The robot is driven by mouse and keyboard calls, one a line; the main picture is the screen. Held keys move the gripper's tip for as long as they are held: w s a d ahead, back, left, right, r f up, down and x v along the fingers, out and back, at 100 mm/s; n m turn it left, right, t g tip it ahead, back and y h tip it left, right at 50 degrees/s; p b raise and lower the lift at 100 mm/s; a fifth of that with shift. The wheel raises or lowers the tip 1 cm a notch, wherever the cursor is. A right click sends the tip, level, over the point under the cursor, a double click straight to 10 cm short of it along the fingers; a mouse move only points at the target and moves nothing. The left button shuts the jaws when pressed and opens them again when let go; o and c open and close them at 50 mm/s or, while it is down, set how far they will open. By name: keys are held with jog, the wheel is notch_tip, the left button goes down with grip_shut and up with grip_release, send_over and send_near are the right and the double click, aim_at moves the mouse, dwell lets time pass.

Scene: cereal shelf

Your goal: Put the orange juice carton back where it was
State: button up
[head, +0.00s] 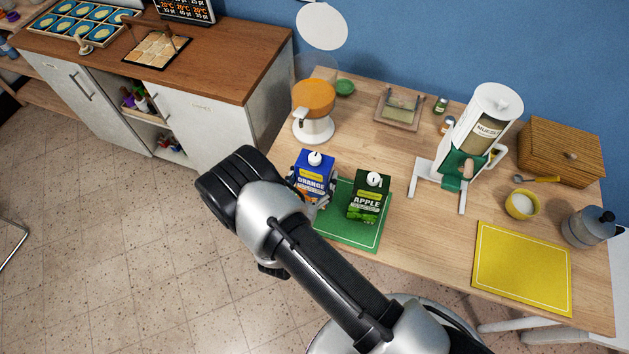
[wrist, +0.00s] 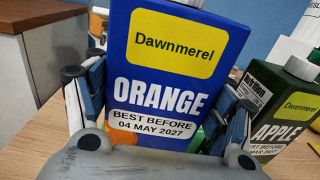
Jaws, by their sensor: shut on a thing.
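The blue orange juice carton (head: 312,176) with a white cap stands upright at the left edge of the green mat (head: 345,234) in the head view. My gripper (head: 312,197) is shut on it from the front, largely hidden behind my arm. In the wrist view the carton (wrist: 168,75) fills the middle, with a finger pad on each side. The green apple juice carton (head: 368,199) stands on the mat to its right, a small gap apart. It also shows in the wrist view (wrist: 285,105). Whether the orange carton's base touches the surface is hidden.
Behind stands an orange-topped white dispenser (head: 314,100). To the right are a muesli dispenser (head: 483,130), a yellow bowl (head: 521,204), a yellow mat (head: 522,267), a wooden bread box (head: 561,150) and a grey canister (head: 588,227). The table between the green and yellow mats is clear.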

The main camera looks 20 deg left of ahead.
jog(key=shift+f, duration=1.4)
jog(key=shift+f+b, duration=0.1)
jog(key=shift+b, duration=0.3)
jog(key=o, duration=1.6)
jog(key=shift+r, duration=0.2)
jog(key=p, duration=0.1)
send_near(311, 189)
jog(key=shift+w, duration=0.35)
jog(key=shift+r, duration=0.1)
